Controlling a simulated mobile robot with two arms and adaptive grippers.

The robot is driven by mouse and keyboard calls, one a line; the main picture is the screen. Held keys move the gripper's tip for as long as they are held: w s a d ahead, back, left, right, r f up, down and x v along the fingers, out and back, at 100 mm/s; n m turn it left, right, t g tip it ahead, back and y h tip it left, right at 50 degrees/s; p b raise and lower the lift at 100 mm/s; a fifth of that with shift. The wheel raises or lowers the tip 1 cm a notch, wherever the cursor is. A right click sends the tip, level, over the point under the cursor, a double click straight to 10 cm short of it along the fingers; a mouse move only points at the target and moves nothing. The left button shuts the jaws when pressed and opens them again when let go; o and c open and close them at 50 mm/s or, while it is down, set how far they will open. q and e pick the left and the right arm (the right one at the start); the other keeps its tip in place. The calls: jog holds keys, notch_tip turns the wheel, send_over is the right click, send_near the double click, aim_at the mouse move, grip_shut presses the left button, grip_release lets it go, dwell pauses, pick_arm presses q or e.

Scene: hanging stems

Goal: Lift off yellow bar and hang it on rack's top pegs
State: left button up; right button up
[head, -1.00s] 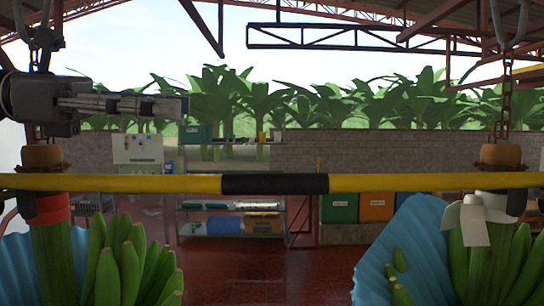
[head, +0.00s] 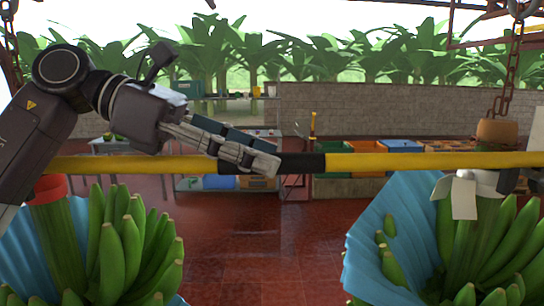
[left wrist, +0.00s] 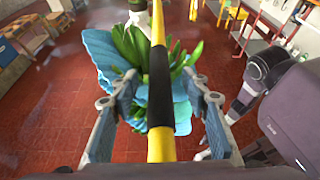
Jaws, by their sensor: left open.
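The yellow bar (head: 408,161) runs level across the head view, in front of two hanging banana bunches, with a black grip section (head: 303,163) in its middle. In the left wrist view the bar (left wrist: 158,30) runs away from me, its black section (left wrist: 160,85) between the fingers. My left gripper (head: 262,166) is at the left end of the black section. In the wrist view (left wrist: 160,108) its fingers stand apart on either side of the bar, with gaps showing. I cannot make out the rack's top pegs.
Green banana bunches (head: 130,245) and (head: 480,245) with blue covers (head: 385,235) hang below the bar at left and right. A chain (head: 508,60) hangs at the right bunch. Shelving (head: 195,183) and crates (head: 365,148) stand behind. Red floor between the bunches is clear.

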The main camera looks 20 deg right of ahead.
pick_arm(q)
jog(key=shift+a, duration=0.1)
jog(key=shift+w, duration=0.1)
jog(key=c, duration=0.8)
grip_shut()
pick_arm(e)
jog(key=shift+d, duration=0.25)
jog(key=shift+w, duration=0.1)
pick_arm(q)
jog(key=shift+r, duration=0.15)
jog(key=shift+r, duration=0.5)
notch_tip(320, 180, up, 19)
jog(key=p, duration=0.5)
pick_arm(e)
notch_tip(320, 180, up, 5)
jog(key=shift+a+f, duration=0.1)
